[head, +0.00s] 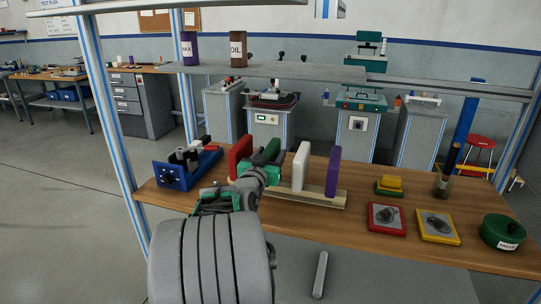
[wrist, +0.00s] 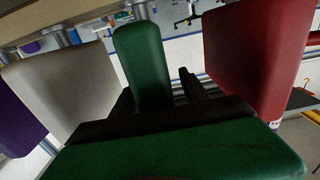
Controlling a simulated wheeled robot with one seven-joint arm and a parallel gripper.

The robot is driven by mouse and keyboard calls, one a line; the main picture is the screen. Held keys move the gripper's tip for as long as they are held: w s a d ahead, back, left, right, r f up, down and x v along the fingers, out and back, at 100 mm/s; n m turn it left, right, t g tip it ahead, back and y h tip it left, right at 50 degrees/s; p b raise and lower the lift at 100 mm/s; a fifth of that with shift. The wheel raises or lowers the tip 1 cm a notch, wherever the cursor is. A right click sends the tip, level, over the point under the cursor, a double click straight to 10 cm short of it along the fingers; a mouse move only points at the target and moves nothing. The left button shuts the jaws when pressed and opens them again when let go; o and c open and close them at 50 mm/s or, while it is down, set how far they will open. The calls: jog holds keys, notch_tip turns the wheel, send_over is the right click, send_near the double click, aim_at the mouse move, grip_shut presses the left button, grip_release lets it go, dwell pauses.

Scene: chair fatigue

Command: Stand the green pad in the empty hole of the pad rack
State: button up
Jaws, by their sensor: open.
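The green pad (head: 267,151) is between the red pad (head: 239,156) and the white pad (head: 301,165) in the head view. It looks slightly tilted there, and its lower part is hidden behind my gripper (head: 268,175). In the wrist view the green pad (wrist: 144,62) is between the two dark fingers of my gripper (wrist: 157,84), which is open. Whether a finger touches it I cannot tell. The wooden pad rack (head: 320,197) shows its right part; a purple pad (head: 333,172) stands near its right end. I cannot make out an empty hole.
A blue vise-like fixture (head: 185,170) is left of the red pad. A shelf (head: 290,70) spans above the table.

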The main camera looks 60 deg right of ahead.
jog(key=shift+f, duration=0.1)
jog(key=shift+a, duration=0.2)
jog(key=s+a+b, duration=0.1)
jog(key=a, duration=0.6)
jog(key=shift+s+a, duration=0.15)
